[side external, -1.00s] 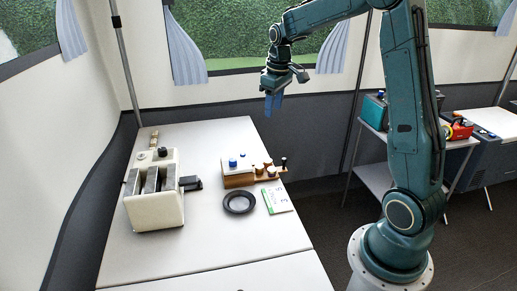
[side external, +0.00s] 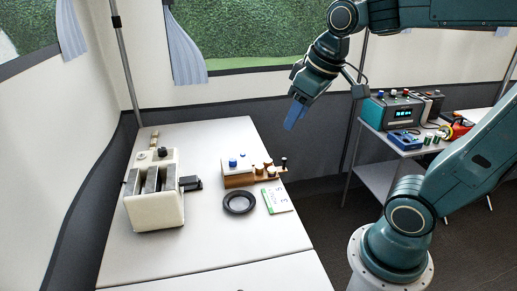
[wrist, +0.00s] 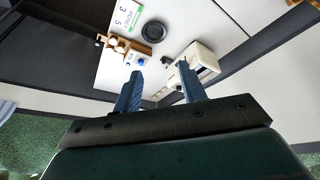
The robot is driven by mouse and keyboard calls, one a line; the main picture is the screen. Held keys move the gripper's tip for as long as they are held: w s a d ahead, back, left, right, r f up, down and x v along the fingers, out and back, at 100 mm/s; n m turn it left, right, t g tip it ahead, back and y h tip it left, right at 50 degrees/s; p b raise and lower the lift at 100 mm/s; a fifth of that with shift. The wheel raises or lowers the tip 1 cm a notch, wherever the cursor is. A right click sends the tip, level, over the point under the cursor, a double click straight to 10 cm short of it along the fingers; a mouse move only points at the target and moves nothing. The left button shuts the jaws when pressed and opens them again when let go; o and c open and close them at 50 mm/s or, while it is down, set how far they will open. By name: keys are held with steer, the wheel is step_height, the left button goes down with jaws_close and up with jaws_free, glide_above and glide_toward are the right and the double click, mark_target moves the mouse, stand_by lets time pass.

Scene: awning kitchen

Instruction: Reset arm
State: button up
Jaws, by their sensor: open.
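My gripper (side external: 294,116) hangs in the air to the right of the table's far end, tilted, with blue fingers. In the wrist view my gripper (wrist: 160,82) shows its two fingers spread apart with nothing between them. The table (side external: 190,248) is well below the fingers. My arm is bent back, with its elbow out to the right.
A cream toaster-like appliance (side external: 155,208) stands at the table's left. A wooden rack (side external: 238,180) with small knobs, a black round dish (side external: 239,202) and a green-white card (side external: 277,200) lie toward the right. A side table (side external: 380,177) holds several devices. Air around my gripper is clear.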

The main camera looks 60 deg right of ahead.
steer(key=s+a+f+t, duration=0.1)
steer(key=s+a+f, duration=0.1)
steer(key=s, duration=0.5)
steer(key=shift+s+a+y, duration=0.25)
steer(key=shift+a+y, duration=0.05)
steer(key=shift+a, duration=0.55)
stand_by(1.0)
